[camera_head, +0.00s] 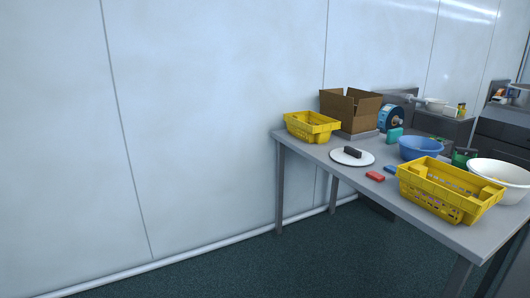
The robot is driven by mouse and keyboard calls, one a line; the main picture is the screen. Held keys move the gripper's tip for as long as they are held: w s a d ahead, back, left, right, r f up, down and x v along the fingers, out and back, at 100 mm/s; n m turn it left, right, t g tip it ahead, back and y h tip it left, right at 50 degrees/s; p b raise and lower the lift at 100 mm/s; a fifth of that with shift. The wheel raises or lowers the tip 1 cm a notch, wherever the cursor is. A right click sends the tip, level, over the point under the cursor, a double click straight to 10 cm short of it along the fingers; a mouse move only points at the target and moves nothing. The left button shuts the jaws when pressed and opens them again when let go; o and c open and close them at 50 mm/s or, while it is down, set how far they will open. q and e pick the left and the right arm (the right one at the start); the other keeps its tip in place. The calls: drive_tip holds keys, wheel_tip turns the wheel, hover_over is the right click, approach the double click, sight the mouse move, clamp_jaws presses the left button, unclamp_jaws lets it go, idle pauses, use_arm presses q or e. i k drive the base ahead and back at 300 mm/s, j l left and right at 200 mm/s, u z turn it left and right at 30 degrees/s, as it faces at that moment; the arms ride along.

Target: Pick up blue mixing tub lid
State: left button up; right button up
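A blue round tub (424,143) stands on the grey table, behind the nearer yellow crate. It appears open at the top, and I cannot make out a separate blue lid. A small flat blue item (390,169) lies on the table beside that crate; it is too small to identify. Neither of my grippers is in view.
The table (335,178) also holds two yellow crates (312,131) (440,199), a cardboard box (348,109), a blue roll (391,117), a white disc (340,157) with a dark block, a red item (375,176) and a white bowl (490,168). Floor at left is clear.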

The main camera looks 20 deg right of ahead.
sight(347, 155)
drive_tip(key=i+l+z, duration=0.25)
drive_tip(key=i, duration=0.35)
drive_tip(key=i+z, duration=0.25)
drive_tip(key=i, duration=0.35)
